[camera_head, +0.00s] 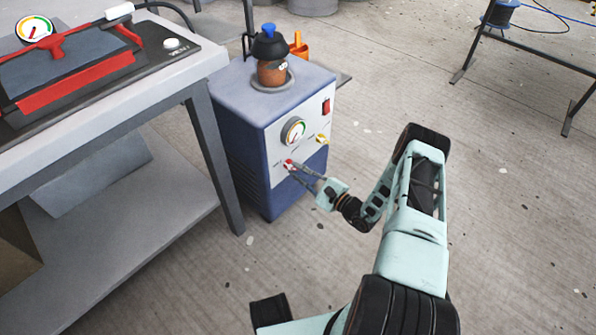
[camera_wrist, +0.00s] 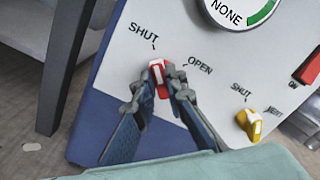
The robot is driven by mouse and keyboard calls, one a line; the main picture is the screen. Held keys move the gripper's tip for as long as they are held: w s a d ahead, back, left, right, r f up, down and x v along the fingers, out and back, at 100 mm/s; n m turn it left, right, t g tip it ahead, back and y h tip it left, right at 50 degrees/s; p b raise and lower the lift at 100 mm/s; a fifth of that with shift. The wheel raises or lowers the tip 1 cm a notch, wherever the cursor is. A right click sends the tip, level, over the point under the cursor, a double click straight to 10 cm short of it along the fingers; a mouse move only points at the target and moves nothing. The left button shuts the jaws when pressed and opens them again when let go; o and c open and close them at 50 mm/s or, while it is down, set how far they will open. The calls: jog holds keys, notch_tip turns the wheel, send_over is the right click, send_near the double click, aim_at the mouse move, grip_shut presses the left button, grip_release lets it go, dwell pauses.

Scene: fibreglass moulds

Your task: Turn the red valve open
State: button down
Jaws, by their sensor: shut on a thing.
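The red valve (camera_head: 289,165) sits on the front panel of a blue and white pump cabinet (camera_head: 243,118), below a round gauge (camera_head: 293,131). In the wrist view the red valve (camera_wrist: 157,75) lies between the labels SHUT, at its upper left, and OPEN, at its right. Its white mark points up, nearer SHUT than OPEN. My gripper (camera_head: 296,168) reaches the panel from the right. In the wrist view my gripper (camera_wrist: 158,85) has its fingers closed on both sides of the red valve. The fingers hide part of the valve's lower body.
A yellow valve (camera_wrist: 249,122) with its own SHUT label is to the right, below a red switch (camera_wrist: 308,68). A pot with a black lid (camera_head: 270,56) stands on the cabinet. A workbench (camera_head: 130,95) stands close on the left. The floor on the right is mostly open.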

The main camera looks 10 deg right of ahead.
jog(key=shift+m, duration=0.3)
jog(key=m, duration=0.3)
jog(key=shift+d, duration=0.1)
jog(key=shift+w+d+m, duration=0.1)
jog(key=shift+m, duration=3.45)
jog(key=shift+w+d+m, duration=0.1)
jog(key=shift+m, duration=3.45)
jog(key=c, duration=2)
grip_release()
jog(key=shift+o, duration=0.2)
jog(key=shift+s, duration=0.1)
